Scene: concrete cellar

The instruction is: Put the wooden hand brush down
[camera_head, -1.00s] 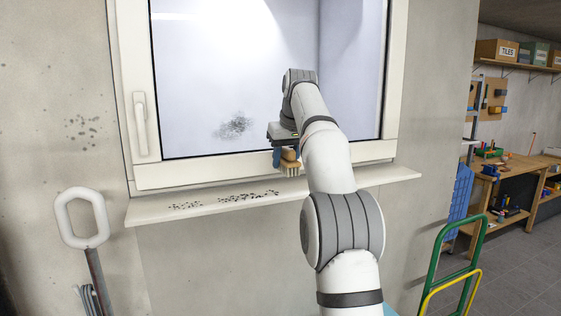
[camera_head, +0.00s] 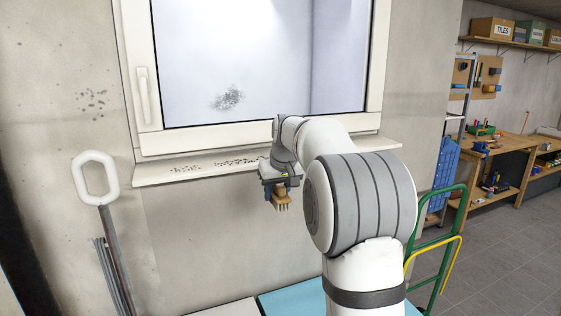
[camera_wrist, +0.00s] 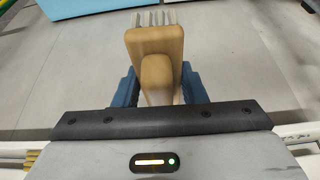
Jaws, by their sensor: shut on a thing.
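The wooden hand brush (camera_wrist: 155,52) has a light brown wooden body and pale bristles. My gripper (camera_wrist: 157,90) is shut on it, with a blue finger on each side, in the wrist view. In the head view my gripper (camera_head: 281,189) holds the brush (camera_head: 282,203) in the air in front of the wall, just below the window sill, bristles downward. The far side of the brush is hidden.
The window sill (camera_head: 150,175) carries dark specks. A light blue surface (camera_head: 297,301) and a white one (camera_head: 232,308) lie low below. A green and yellow hand truck (camera_head: 447,240) stands at the right. A workbench (camera_head: 500,165) is farther back.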

